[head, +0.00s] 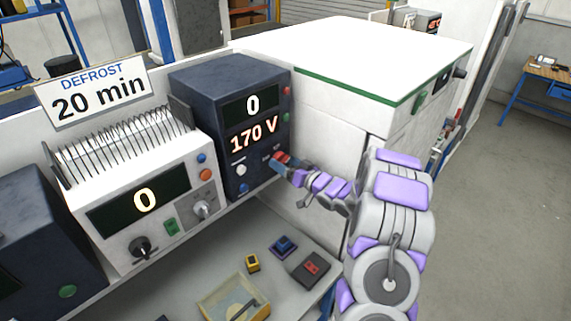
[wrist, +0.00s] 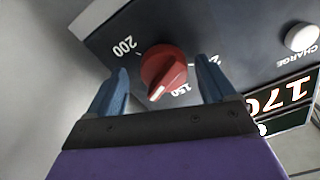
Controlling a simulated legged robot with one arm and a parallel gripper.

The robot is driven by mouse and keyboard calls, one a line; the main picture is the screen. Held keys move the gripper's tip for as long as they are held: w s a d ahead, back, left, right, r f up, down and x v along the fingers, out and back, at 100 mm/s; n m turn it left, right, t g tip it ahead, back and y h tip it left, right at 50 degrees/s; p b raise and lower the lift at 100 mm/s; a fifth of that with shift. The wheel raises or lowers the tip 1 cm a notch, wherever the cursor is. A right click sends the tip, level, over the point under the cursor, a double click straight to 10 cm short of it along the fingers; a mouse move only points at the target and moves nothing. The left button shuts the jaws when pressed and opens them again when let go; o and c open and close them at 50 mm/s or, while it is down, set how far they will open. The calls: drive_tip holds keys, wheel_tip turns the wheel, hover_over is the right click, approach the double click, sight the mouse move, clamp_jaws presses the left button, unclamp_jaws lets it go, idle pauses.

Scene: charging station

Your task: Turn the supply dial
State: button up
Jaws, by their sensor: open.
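The supply dial (wrist: 163,72) is a red knob with a white pointer mark on the dark supply unit (head: 215,85). The wrist view shows the numbers 200 and 150 around it, and the pointer is on the 150 side. The unit's displays read 0 and 170 V in the head view. My gripper (wrist: 160,88) is open, its blue fingers on either side of the dial with gaps showing between them and the knob. In the head view my gripper (head: 277,164) is at the unit's lower right front and partly covers the dial.
A white knob (wrist: 300,37) labelled CHARGE is on the same panel. A white device (head: 150,240) with a display reading 0 stands to the left. Below are a tray (head: 232,300) and small blocks on a grey surface. A large white cabinet (head: 345,60) stands behind my arm.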

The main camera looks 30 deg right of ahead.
drive_tip(key=v, duration=1.7)
drive_tip(key=shift+s, duration=0.15)
drive_tip(key=shift+f, duration=0.1)
